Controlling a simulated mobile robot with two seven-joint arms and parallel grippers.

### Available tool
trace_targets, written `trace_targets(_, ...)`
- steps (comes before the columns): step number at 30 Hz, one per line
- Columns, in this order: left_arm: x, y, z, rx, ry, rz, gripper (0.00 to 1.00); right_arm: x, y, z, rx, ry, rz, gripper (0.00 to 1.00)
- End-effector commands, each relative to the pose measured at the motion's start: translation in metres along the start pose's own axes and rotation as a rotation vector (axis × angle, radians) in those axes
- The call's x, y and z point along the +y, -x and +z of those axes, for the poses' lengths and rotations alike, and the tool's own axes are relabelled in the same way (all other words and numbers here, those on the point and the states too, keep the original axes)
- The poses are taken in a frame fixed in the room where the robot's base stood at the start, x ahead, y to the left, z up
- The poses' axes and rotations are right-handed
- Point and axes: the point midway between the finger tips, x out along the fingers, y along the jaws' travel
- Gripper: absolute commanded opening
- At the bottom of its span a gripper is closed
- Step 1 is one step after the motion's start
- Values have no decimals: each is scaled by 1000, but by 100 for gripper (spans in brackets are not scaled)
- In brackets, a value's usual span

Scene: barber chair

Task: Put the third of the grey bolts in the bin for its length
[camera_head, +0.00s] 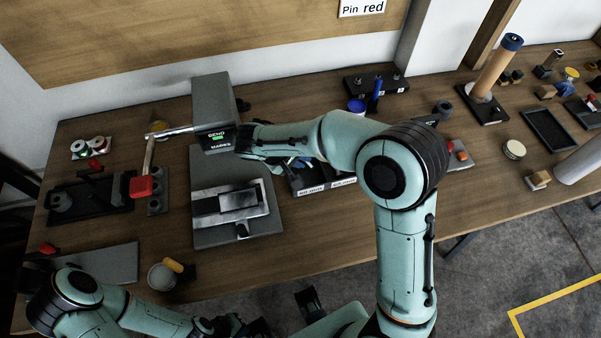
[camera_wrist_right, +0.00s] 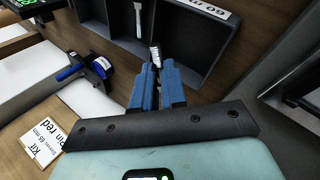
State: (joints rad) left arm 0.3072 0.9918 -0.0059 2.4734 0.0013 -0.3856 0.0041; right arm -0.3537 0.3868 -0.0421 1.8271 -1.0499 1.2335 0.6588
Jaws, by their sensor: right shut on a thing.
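My right gripper (camera_wrist_right: 156,68) has blue fingertips close together, shut on a grey bolt (camera_wrist_right: 155,53) whose threaded end sticks out past the tips. The fingertips are over the dark bin tray (camera_wrist_right: 216,45) in the right wrist view, which has side-by-side compartments. Another grey bolt (camera_wrist_right: 138,19) lies in the compartment on the left. A white length label on the tray's edge (camera_wrist_right: 212,9) reads about 60 mm. In the head view my right arm partly covers the bin tray (camera_head: 309,188), and the held bolt is hidden. My left gripper (camera_head: 240,326) is at the bottom edge, apart from the bins.
A grey press-like machine (camera_head: 213,105) with a lit display stands left of the bins, beside a metal fixture (camera_head: 230,205). A blue-handled tool (camera_wrist_right: 82,71) and a kit card (camera_wrist_right: 42,137) lie left of the right gripper. The table front right of the bins is mostly clear.

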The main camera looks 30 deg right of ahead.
Motion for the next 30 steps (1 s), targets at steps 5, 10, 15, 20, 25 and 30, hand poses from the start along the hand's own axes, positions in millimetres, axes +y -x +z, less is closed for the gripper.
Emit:
trace_targets(5, -1, -2, 0, -1, 0, 0, 0, -14, -22, 0, -1, -1, 0, 0)
trace_targets(10, -1, -3, 0, -1, 0, 0, 0, -20, -31, 0, -1, -1, 1, 0)
trace_targets(15, -2, -4, 1, -1, 1, -1, 0, -35, -52, 1, -3, 1, 1, 0)
trace_targets(20, -2, -5, 1, -2, 1, -1, 0, -41, -61, 0, 0, -1, 0, 0)
trace_targets(25, -2, -5, 1, -2, 1, -1, 0, -40, -60, 0, 1, -2, 0, 0)
trace_targets(30, -4, -10, 2, -4, 2, -1, 0, -43, -64, 0, 0, -2, 0, 0)
